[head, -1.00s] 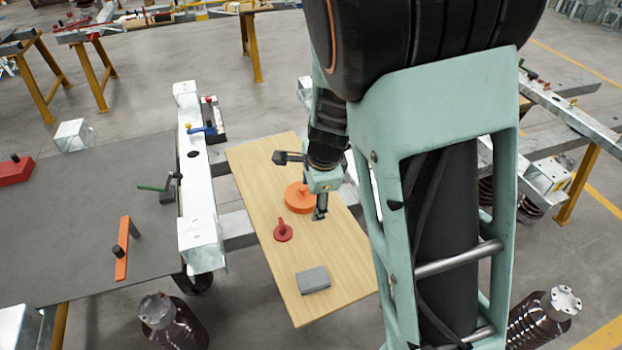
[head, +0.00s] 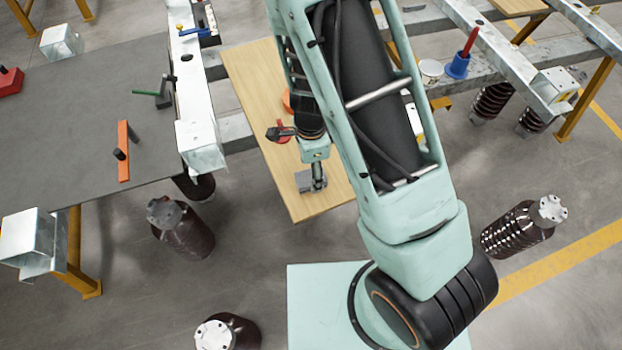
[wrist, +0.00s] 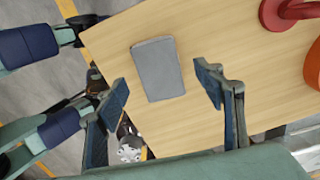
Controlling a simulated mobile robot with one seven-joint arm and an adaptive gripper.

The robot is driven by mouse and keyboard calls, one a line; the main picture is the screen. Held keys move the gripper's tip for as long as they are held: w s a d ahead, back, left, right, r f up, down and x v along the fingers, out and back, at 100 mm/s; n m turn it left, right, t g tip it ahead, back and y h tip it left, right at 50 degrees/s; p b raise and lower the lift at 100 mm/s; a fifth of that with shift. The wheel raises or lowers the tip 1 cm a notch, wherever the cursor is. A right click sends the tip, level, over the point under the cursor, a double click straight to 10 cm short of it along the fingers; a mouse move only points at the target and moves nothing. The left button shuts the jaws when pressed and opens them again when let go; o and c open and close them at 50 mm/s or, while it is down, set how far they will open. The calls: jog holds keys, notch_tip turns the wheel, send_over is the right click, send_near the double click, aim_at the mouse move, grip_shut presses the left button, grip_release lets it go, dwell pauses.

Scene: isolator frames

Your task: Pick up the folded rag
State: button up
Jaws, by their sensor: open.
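The folded rag (wrist: 158,70) is a flat grey rectangle lying on the wooden board (wrist: 220,30). In the wrist view it lies in the gap between my two fingers, a little beyond their tips. My gripper (wrist: 162,88) is open and empty, with one finger on each side of the rag. In the head view my gripper (head: 317,182) is over the near end of the board and partly hides the rag (head: 302,182). I cannot tell the exact height of the fingertips above it.
A red knobbed piece (wrist: 284,12) and an orange round piece (wrist: 315,62) sit on the board near the rag. A galvanized beam (head: 196,100) and a dark grey table (head: 90,120) stand to the left. Ribbed brown insulators (head: 180,228) stand on the floor around.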

notch_tip(320, 180, down, 4)
jog(key=shift+r, duration=0.25)
jog(key=c, duration=1.3)
jog(key=shift+o, duration=0.2)
jog(key=shift+r, duration=0.1)
